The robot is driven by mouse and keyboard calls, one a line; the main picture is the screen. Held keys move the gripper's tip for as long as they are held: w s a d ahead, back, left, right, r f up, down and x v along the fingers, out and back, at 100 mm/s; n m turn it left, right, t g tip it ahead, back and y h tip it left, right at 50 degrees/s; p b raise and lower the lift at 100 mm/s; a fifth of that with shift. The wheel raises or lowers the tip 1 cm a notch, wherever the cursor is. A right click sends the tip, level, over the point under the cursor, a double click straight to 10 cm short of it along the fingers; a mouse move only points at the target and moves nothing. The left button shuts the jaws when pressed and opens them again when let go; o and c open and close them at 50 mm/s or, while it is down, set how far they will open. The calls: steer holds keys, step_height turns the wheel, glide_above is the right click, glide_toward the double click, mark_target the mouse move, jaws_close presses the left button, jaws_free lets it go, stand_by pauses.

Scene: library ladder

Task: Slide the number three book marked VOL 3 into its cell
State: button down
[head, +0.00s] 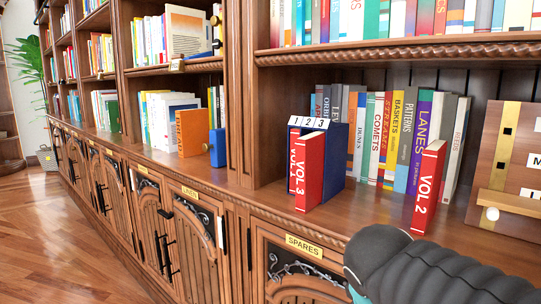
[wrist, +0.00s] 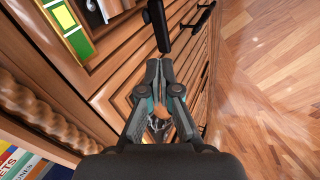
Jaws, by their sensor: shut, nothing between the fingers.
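The red VOL 3 book (head: 310,172) stands upright on the wooden shelf, at the front of a dark blue holder (head: 337,165). The holder has white tabs 1, 2 and 3 (head: 307,123) along its top. I cannot tell how far the book is inside a cell, or which one. A narrow red strip (head: 293,150) shows at the holder's left, perhaps another book. The red VOL 2 book (head: 428,187) stands alone to the right. My gripper (wrist: 165,64) is shut and empty in the wrist view, over the cabinet fronts, away from the books.
A row of books (head: 400,140) lines the shelf behind. A wooden panel (head: 515,150) with a ledge stands at the right. Dark cabinet handles (wrist: 157,28) jut out near my fingertips. The wooden floor (wrist: 262,90) is clear. My dark arm covers the head view's lower right.

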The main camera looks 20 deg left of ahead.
steer(key=w+a+r+n+t, duration=0.1)
steer(key=w+a+n, duration=0.1)
steer(key=a+n, duration=0.45)
steer(key=n+t+h+b, duration=0.2)
steer(key=n+t+h, duration=0.4)
steer(key=n+t, duration=0.65)
glide_toward(314, 135)
steer(key=shift+w+d+r+n+g+y+b, duration=0.15)
steer(key=shift+w+r+n+g+y+b, duration=0.25)
steer(key=shift+w+r+n+g, duration=0.65)
steer(key=shift+f+p+x, duration=0.15)
steer(key=shift+p+x, duration=0.65)
steer(key=shift+x, duration=1.2)
steer(key=shift+f+p+x, duration=0.1)
steer(key=shift+p+x, duration=0.7)
steer(key=shift+x, duration=1.2)
steer(key=shift+s+d, duration=0.1)
steer(key=shift+s, duration=0.05)
